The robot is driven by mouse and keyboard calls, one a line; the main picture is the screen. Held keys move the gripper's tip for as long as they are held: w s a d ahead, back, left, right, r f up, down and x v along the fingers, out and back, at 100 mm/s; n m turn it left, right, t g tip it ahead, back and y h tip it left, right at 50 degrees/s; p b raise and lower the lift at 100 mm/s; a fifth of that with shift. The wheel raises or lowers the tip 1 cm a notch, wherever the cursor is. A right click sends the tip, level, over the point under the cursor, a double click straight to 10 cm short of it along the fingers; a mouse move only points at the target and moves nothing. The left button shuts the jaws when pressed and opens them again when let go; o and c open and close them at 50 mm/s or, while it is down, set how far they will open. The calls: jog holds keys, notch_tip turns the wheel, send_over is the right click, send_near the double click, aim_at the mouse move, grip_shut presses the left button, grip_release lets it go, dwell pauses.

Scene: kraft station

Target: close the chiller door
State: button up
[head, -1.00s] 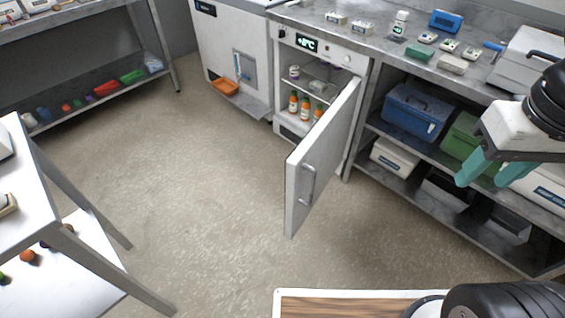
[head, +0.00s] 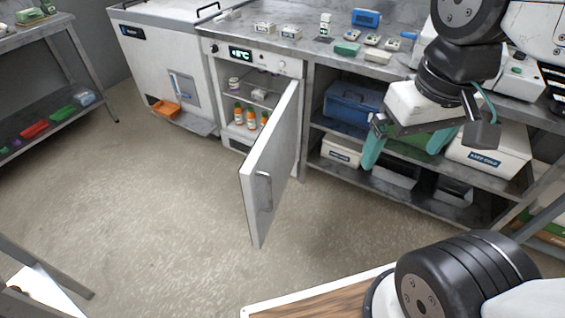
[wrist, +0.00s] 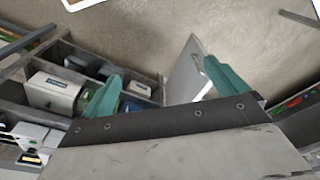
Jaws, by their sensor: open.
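The chiller (head: 262,62) stands under the counter with a display on its front panel. Its white door (head: 272,160) stands wide open, swung out into the room, with a vertical metal handle (head: 264,190) on the face toward the right. Orange-capped bottles (head: 251,119) and small jars show on the shelves inside. My gripper (head: 405,150) is open and empty, to the right of the door and apart from it, in front of the storage shelves. In the wrist view, the door (wrist: 188,75) shows between the teal fingers of my gripper (wrist: 165,88).
Shelves right of the chiller hold a blue bin (head: 352,104) and white boxes (head: 341,150). A chest unit (head: 160,60) with an orange tray (head: 166,108) stands left. The floor (head: 150,200) before the door is clear. A table leg (head: 45,265) is at lower left.

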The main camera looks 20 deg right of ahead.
jog(key=shift+d, duration=0.1)
jog(key=c, duration=0.5)
jog(key=shift+w+d+f+g, duration=0.1)
jog(key=shift+w+f+g, duration=0.05)
jog(key=shift+f+g, duration=0.2)
jog(key=c, duration=0.5)
jog(key=f+g, duration=0.1)
jog(key=w+f, duration=0.1)
jog(key=shift+w+d+f+m+g, duration=0.15)
jog(key=shift+w+f+m+g, duration=0.05)
jog(key=shift+f+m+g, duration=0.2)
grip_shut()
jog(key=w+a+f+m+t+y, duration=0.2)
jog(key=w+f+m+t+y, duration=0.45)
jog(key=w+f+m, duration=1.75)
jog(key=w+a+f+n+g+y, duration=0.2)
jog(key=w+a+f, duration=0.3)
jog(key=a+f, duration=0.5)
jog(key=shift+f, duration=0.85)
